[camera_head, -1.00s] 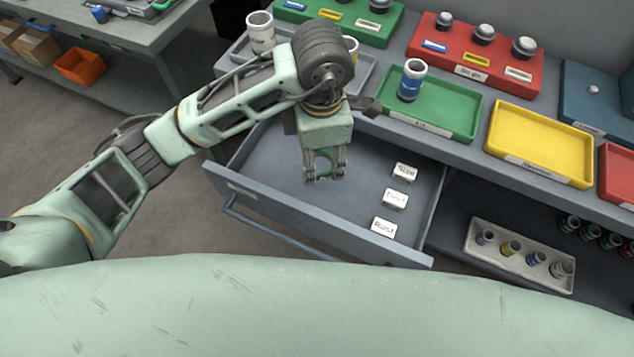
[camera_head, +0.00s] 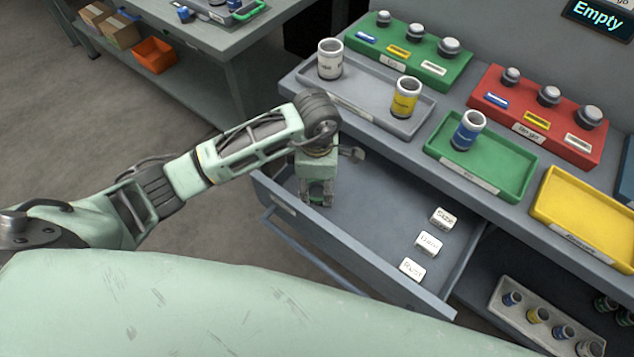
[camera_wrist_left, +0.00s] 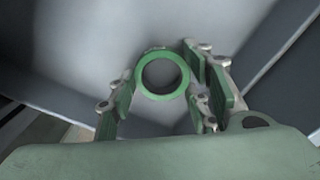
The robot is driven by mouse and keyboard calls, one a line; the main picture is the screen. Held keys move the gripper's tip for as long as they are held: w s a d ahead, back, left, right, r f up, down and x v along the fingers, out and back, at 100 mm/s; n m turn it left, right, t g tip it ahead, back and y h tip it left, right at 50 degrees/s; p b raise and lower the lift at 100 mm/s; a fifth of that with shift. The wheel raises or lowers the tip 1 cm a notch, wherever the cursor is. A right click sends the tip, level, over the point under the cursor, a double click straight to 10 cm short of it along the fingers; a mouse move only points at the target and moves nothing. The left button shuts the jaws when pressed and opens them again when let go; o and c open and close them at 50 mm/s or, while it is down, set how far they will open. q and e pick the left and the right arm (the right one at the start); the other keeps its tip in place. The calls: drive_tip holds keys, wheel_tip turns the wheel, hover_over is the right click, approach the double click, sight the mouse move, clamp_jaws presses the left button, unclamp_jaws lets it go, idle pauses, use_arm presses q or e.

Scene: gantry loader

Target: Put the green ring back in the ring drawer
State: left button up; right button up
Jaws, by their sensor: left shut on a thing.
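The green ring (camera_wrist_left: 139,74) is between the fingers of my left gripper in the left wrist view, with its open hole facing the camera. My left gripper (camera_head: 316,199) is shut on the ring, pointing down inside the left end of the open grey drawer (camera_head: 372,218). In the head view the fingers mostly hide the ring. The grey drawer floor lies below the ring in the wrist view; I cannot tell whether the ring touches it. My right gripper is not in view.
Three small white labelled blocks (camera_head: 428,243) stand in the drawer's right part; its middle is clear. Above the drawer, the bench holds a grey tray (camera_head: 352,103) with white and yellow cups, a green tray (camera_head: 505,190) with a blue cup, and a yellow tray (camera_head: 590,220).

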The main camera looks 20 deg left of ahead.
sight(318, 193)
use_arm(q)
drive_tip(key=shift+f, duration=0.2)
drive_tip(key=shift+f, duration=0.15)
drive_tip(key=o, duration=1.3)
drive_tip(key=shift+o, duration=0.2)
wheel_tip(318, 193, up, 12)
drive_tip(key=b, duration=0.1)
drive_tip(key=shift+d, duration=0.1)
